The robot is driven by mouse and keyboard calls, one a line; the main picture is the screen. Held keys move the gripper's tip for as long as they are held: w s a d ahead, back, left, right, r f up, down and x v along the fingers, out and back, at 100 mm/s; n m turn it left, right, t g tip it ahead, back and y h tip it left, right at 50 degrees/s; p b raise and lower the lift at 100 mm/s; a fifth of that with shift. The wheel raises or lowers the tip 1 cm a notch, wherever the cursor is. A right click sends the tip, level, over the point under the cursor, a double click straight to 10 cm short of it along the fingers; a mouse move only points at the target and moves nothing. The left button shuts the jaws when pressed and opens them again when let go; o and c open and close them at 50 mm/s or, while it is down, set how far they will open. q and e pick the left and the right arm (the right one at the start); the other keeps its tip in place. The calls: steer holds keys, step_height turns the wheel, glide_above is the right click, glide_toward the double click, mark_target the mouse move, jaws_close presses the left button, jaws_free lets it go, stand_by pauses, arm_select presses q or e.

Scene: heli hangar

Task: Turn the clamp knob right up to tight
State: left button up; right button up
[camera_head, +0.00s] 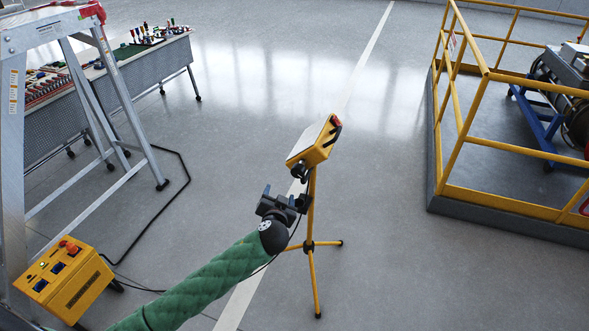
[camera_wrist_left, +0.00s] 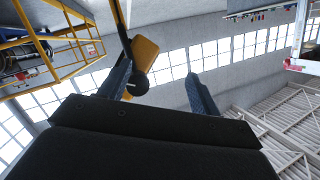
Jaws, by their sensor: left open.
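A yellow lamp-like head (camera_head: 313,145) sits tilted on a yellow tripod stand (camera_head: 312,240) in the middle of the head view. The black clamp knob (camera_head: 300,170) is just under the head; in the left wrist view the round black knob (camera_wrist_left: 137,83) shows beside the left-hand finger, with the yellow head (camera_wrist_left: 145,60) behind it. My left gripper (camera_head: 286,196) is open and empty, just below and left of the knob. The knob appears nearer one finger than centred between the two. Whether that finger touches it I cannot tell. My right gripper is not in view.
A stepladder (camera_head: 100,90) and a yellow control box (camera_head: 65,278) stand at the left, with a black cable on the floor. A tool table (camera_head: 150,62) is behind. A yellow railing (camera_head: 490,75) encloses equipment at the right. The floor around the tripod is clear.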

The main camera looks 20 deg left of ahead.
mark_target(297, 173)
arm_select(q)
steer(key=w+d+r+n+t+h+p, duration=0.1)
steer(key=w, duration=0.1)
steer(key=w+d+r+n+t+h+p, duration=0.1)
steer(key=w+n, duration=0.1)
steer(key=w, duration=0.1)
steer(key=w+d+r+n+t+h+p, duration=0.1)
steer(key=w, duration=0.2)
steer(key=shift+w, duration=0.75)
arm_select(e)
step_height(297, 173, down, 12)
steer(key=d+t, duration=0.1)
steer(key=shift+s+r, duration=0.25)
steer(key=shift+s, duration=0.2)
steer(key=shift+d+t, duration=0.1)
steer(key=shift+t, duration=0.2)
arm_select(q)
steer(key=c, duration=0.9)
